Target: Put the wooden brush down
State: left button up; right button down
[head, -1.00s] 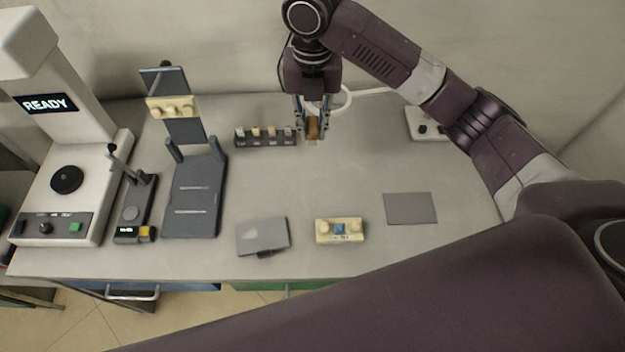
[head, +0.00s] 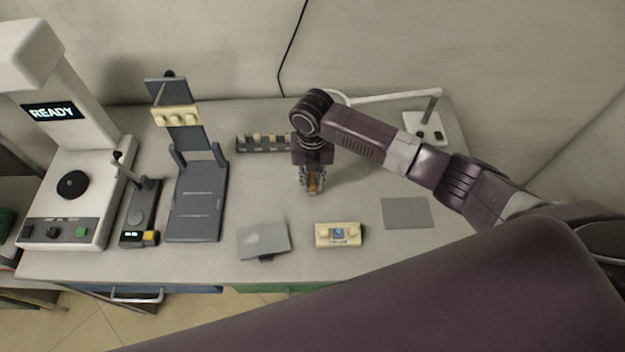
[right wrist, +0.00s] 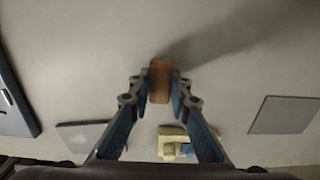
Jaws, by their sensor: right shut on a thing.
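The wooden brush (head: 314,184) is a small brown block between the fingers of my right gripper (head: 312,186). In the right wrist view the brush (right wrist: 160,80) sits upright between the blue-padded fingertips of the right gripper (right wrist: 161,84), which is shut on it. In the head view the gripper points down over the middle of the table (head: 270,195). Whether the brush touches the table cannot be told. Its lower end is partly hidden by the fingers. My left gripper is not in view.
In front lie a tilted grey plate (head: 263,240), a cream block with a blue centre (head: 339,234) and a flat grey mat (head: 407,212). A dark rack (head: 263,144) stands behind. A dark stand (head: 196,200) and a READY machine (head: 75,190) are left. The table between is clear.

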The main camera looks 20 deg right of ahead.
aim_at(312, 180)
jog(key=shift+f, duration=0.3)
jog(key=shift+f, duration=0.15)
jog(key=c, duration=1.8)
grip_release()
notch_tip(312, 180, up, 12)
jog(key=b, duration=0.1)
jog(key=shift+r+b, duration=0.2)
jog(key=shift+b, duration=0.2)
